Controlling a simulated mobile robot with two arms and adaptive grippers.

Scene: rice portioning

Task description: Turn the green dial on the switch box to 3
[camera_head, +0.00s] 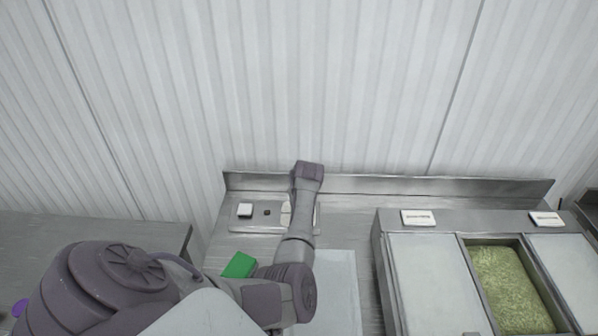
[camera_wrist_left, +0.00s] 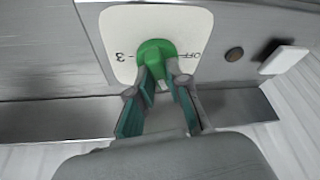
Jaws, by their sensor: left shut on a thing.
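The green dial (camera_wrist_left: 155,52) sits on a white plate (camera_wrist_left: 120,35) in the left wrist view. The plate is marked "3" on the left of the dial and "OFF" on the right. My left gripper (camera_wrist_left: 165,76) is shut on the dial, one finger on each side. The fingers hide part of it, and I cannot tell where it points. In the head view the metal switch box (camera_head: 262,229) lies on the counter at the wall, and my left arm covers its right part and the dial.
The box also bears a white square switch (camera_head: 245,210) and a small dark button (camera_head: 267,212). A green block (camera_head: 239,265) lies in front. To the right stands a steel unit with lids (camera_head: 430,265) and a bin of green grains (camera_head: 507,285). A raised metal edge (camera_head: 430,186) runs along the wall.

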